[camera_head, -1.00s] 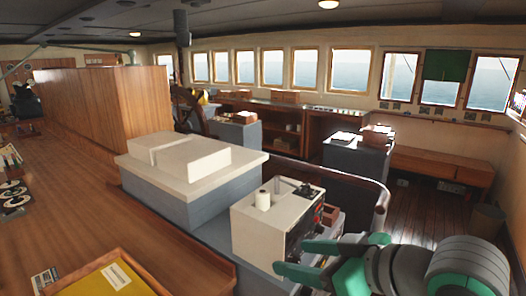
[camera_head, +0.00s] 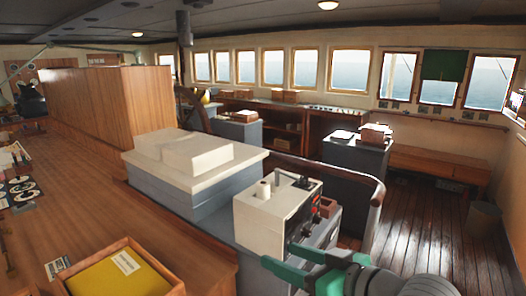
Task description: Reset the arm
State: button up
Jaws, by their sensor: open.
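My gripper (camera_head: 279,255) is at the lower right of the head view, with green fingers pointing left. The fingers are spread apart and nothing shows between them. They appear just in front of the lower part of a white equipment box (camera_head: 262,222); I cannot tell whether they touch it. My grey arm runs from the gripper to the bottom edge, where the rest is cut off.
A wooden tray (camera_head: 176,282) with a yellow sheet lies on the wooden counter (camera_head: 88,190) at the lower left. A white-topped grey console (camera_head: 175,200) stands mid-view. A curved rail (camera_head: 376,205) runs behind the box. Open plank floor (camera_head: 420,225) lies at right.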

jog(key=w+a+f+m+t+h, duration=0.1)
jog(key=w+f+m+t, duration=0.15)
jog(key=f, duration=0.45)
jog(key=w+a+f+m+t, duration=0.1)
jog(key=a+f+m+t, duration=0.1)
jog(key=f+m, duration=0.35)
jog(key=s+f+m+h, duration=0.2)
jog(key=s+f+h, duration=0.2)
jog(key=s+f, duration=0.5)
jog(key=s+f+m+h, duration=0.2)
jog(key=s+f+h, duration=0.2)
jog(key=f, duration=0.9)
jog(key=s+a+f+n, duration=0.1)
jog(key=s+n, duration=0.4)
jog(key=s, duration=1.9)
jog(key=shift+s+a+f+n+h, duration=0.15)
jog(key=shift+a+n+h, duration=0.2)
jog(key=shift+a, duration=0.2)
